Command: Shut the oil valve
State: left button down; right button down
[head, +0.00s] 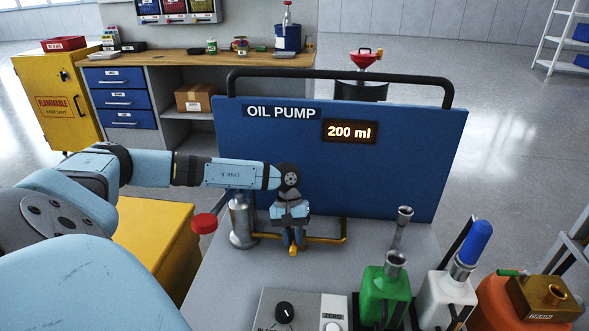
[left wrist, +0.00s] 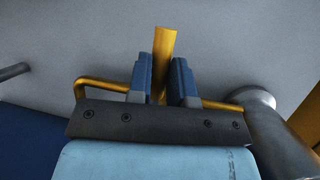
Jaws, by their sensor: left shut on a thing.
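The oil pump's blue panel (head: 400,165) carries an OIL PUMP label and a display reading 200 ml. In front of it a thin brass pipe (head: 328,240) runs along the grey top from a metal cylinder (head: 241,222). My left gripper (head: 291,238) is over this pipe. In the left wrist view its two blue fingers are shut on a yellow valve lever (left wrist: 165,42), with the pipe (left wrist: 100,84) passing crosswise by them. The lever stands almost straight up in that view. In the head view the gripper hides most of the valve. My right gripper is not in view.
A red-ended handle (head: 204,223) sticks out left of the cylinder. Right of the pipe stand a green container (head: 386,294), a white one (head: 446,298) with a blue top, and an orange one. A control box (head: 305,312) with a knob is in front.

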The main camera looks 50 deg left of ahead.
aim_at(294, 240)
pick_arm(q)
jog(key=c, duration=1)
grip_release()
jog(key=shift+c, duration=0.2)
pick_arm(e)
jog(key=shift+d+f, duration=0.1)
pick_arm(q)
jog(key=p+v, duration=0.1)
jog(key=v, duration=0.4)
jog(key=p+v, duration=0.1)
jog(key=v, duration=0.8)
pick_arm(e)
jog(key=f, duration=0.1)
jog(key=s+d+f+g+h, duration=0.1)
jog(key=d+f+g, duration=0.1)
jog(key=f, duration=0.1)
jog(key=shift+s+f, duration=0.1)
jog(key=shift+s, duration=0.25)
pick_arm(q)
jog(key=shift+s, duration=0.1)
